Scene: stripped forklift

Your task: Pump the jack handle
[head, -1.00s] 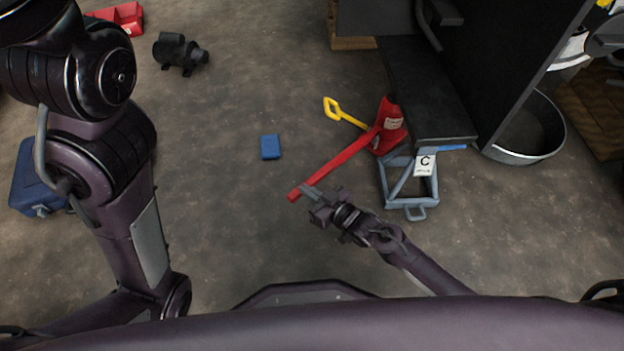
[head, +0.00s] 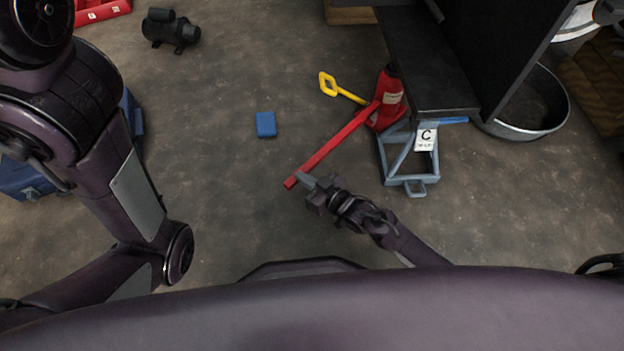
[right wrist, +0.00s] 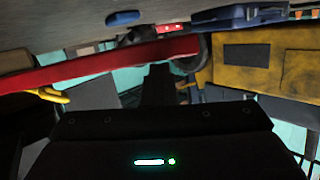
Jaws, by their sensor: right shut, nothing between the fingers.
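The red bottle jack (head: 388,100) stands on the floor beside a grey-blue metal stand marked C (head: 408,160). Its long red handle (head: 330,150) slopes toward me to a free end at lower left. My right gripper (head: 305,180) is shut and empty, with its fingertips right at the handle's free end. Whether they touch it is unclear. In the right wrist view the red handle (right wrist: 100,68) crosses the upper left, and the dark fingers of my right gripper (right wrist: 158,85) overlap its line. My left arm shows at left, but its gripper is out of frame.
A blue block (head: 265,125) lies on open floor left of the handle. Dark forklift parts (head: 430,75) overhang the jack, with a metal pan (head: 530,105) at right. A black motor (head: 170,30) sits farther back.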

